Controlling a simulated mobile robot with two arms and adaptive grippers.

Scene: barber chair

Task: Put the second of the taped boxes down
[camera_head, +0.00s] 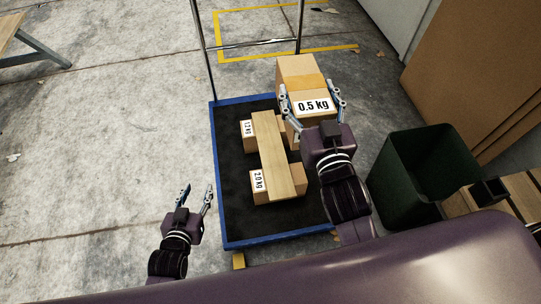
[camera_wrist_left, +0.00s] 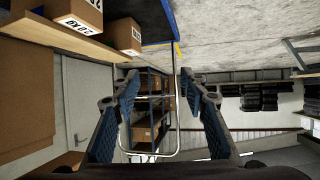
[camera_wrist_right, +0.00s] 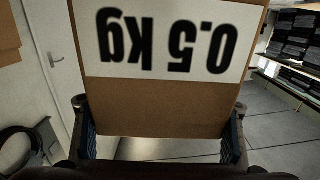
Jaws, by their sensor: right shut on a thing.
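A cardboard box labelled "0.5 kg" (camera_head: 297,68), with a tan tape band across it, is held in my right gripper (camera_head: 310,98). The fingers are on its two sides, and its label fills much of the right wrist view (camera_wrist_right: 165,45). The box is over the right edge of the blue-rimmed cart (camera_head: 229,243); I cannot tell whether it touches anything below. A "1.2 kg" box (camera_head: 248,130) and a "2.0 kg" box (camera_head: 259,182) sit on the cart, with a wooden plank (camera_head: 272,150) across them. My left gripper (camera_head: 197,193) is open and empty, left of the cart.
A dark green bin (camera_head: 395,165) stands right of the cart, beside a slatted wooden surface (camera_head: 525,185). The cart's metal handle (camera_head: 250,44) rises at its far end. The black cart deck (camera_head: 228,190) has bare room along its left side.

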